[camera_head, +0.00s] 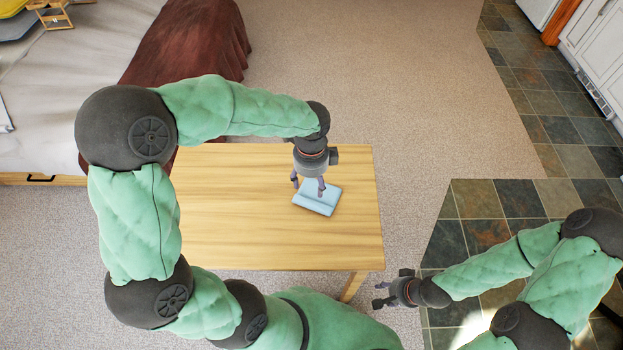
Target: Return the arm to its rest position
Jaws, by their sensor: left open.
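My left arm reaches over the wooden table (240,230), and its gripper (308,184) points down with its fingers spread apart. The gripper is over a light blue, flat, folded-looking item (316,203) on the table's right part. One finger overlaps the item in the picture; I cannot tell whether it touches. Nothing shows held between the fingers. My right gripper (379,294) is off the table, beside its front right corner, pointing left. Its fingers are apart and nothing shows between them.
A bed with pale bedding (50,80) and a dark red blanket (190,42) is at the upper left. White cabinets (598,40) stand at the upper right. Carpet (400,90) beyond the table is clear.

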